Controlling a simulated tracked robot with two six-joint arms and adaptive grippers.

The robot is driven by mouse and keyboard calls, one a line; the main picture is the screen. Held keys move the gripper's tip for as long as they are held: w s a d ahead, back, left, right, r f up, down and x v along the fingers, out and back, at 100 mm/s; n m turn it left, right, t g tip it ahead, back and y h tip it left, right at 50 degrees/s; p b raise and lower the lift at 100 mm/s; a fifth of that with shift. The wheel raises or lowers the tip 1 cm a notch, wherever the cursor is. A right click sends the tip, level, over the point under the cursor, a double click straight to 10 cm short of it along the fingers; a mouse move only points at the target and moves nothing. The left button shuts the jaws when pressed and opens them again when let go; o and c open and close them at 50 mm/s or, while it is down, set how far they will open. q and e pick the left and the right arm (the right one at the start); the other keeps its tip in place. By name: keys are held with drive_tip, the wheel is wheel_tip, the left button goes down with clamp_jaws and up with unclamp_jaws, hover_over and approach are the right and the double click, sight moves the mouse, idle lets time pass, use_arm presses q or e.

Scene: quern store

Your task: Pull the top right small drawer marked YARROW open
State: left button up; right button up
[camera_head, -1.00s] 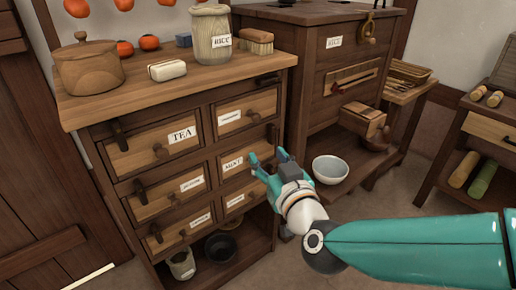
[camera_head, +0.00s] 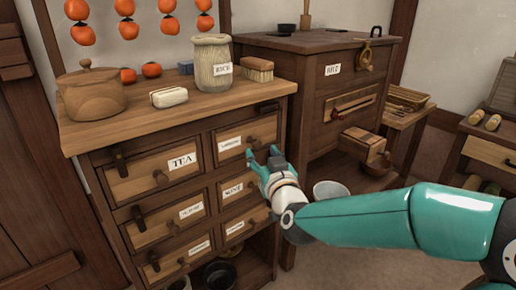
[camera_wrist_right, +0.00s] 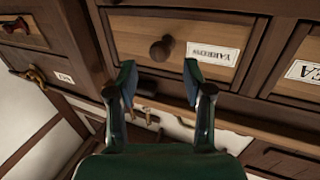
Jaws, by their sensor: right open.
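The top right small drawer (camera_head: 232,151) is in the wooden cabinet's upper row and looks shut. It has a pale label and a round wooden knob (camera_head: 254,141). In the right wrist view the drawer front appears upside down, its label (camera_wrist_right: 213,54) reading YARROW, with the dark knob (camera_wrist_right: 161,50) beside the label. My right gripper (camera_head: 262,154) is open and empty, just in front of the drawer near the knob. In the right wrist view its fingertips (camera_wrist_right: 160,72) are spread, with the knob beyond the gap and apart from them. My left gripper is not in view.
The TEA drawer (camera_head: 150,174) is left of the YARROW drawer, with more labelled drawers below. A darker chest (camera_head: 325,100) stands close on the right.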

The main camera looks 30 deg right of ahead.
sight(258, 146)
drive_tip(key=x, duration=0.4)
drive_tip(key=shift+w+d, duration=0.15)
drive_tip(key=shift+w, duration=0.25)
clamp_jaws()
